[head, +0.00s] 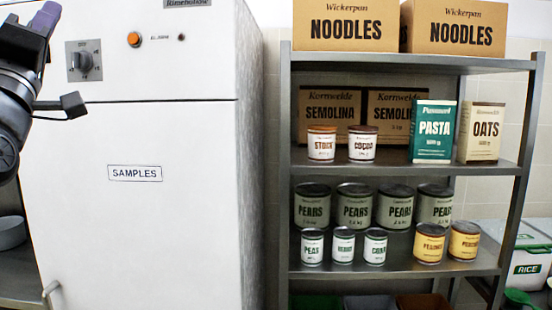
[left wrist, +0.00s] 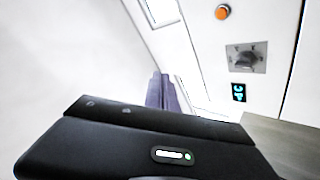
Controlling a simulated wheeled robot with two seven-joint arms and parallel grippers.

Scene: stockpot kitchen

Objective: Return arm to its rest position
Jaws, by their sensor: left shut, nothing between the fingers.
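My left arm comes in at the upper left of the head view. Its gripper (head: 46,17) has purple fingers and is raised in front of the upper part of a white cabinet. In the left wrist view the same purple fingers (left wrist: 166,93) are together, with nothing between them. They point towards the cabinet's white front, and I cannot tell how far off it is. My right gripper is in neither view.
The white cabinet (head: 135,230), labelled SAMPLES, fills the left, with a dial (head: 84,61) and an orange lamp (head: 134,39). Right of it, a metal shelf rack (head: 405,170) holds cans and boxes. A grey pot (head: 12,232) stands at the left edge.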

